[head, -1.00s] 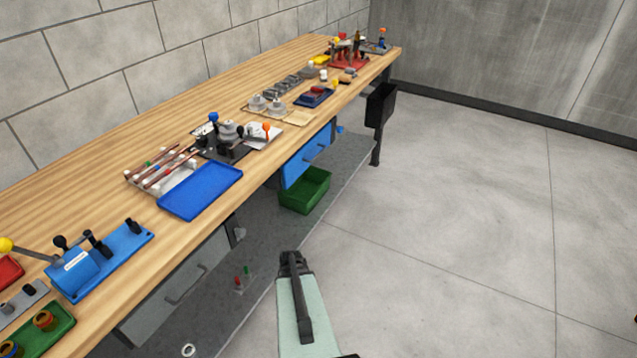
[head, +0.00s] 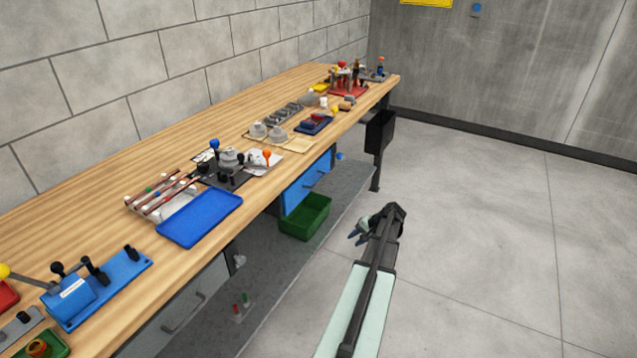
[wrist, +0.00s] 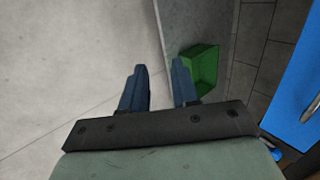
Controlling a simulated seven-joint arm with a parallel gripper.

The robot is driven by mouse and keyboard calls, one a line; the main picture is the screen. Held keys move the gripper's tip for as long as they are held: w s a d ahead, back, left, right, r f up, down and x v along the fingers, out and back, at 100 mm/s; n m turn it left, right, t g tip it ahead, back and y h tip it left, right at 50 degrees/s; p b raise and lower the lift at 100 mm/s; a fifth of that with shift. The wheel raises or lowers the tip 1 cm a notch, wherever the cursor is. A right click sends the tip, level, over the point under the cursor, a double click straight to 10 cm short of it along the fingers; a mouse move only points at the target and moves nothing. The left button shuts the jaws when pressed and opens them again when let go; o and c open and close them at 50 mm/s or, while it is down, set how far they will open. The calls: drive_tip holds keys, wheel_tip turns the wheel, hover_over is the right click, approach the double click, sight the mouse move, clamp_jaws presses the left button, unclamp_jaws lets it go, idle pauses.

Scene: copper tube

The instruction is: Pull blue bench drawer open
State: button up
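The blue drawer (head: 306,183) hangs under the wooden bench top, with a metal handle (head: 314,179) on its front. It looks shut. In the wrist view the blue drawer front (wrist: 296,90) is at the right edge, with part of its handle (wrist: 312,108) showing. My gripper (head: 358,235) is in the open space to the right of the bench, apart from the drawer. In the wrist view its two fingers (wrist: 159,88) are spread with nothing between them.
A green bin (head: 305,218) stands on the grey lower shelf (head: 268,262) below the drawer. A grey drawer (head: 178,318) is nearer on the left. A black bin (head: 380,132) hangs at the bench's far end. The floor (head: 480,220) on the right is clear.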

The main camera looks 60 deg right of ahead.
drive_tip(key=w+d+r+t, duration=0.6)
drive_tip(key=w+d+r, duration=0.1)
drive_tip(key=d+r, duration=0.3)
drive_tip(key=t, duration=0.3)
approach(319, 180)
drive_tip(key=w, duration=0.3)
drive_tip(key=w+f, duration=0.1)
drive_tip(key=w, duration=0.2)
drive_tip(key=w+f, duration=0.1)
drive_tip(key=w, duration=0.3)
drive_tip(key=shift+a+f, duration=0.15)
clamp_jaws()
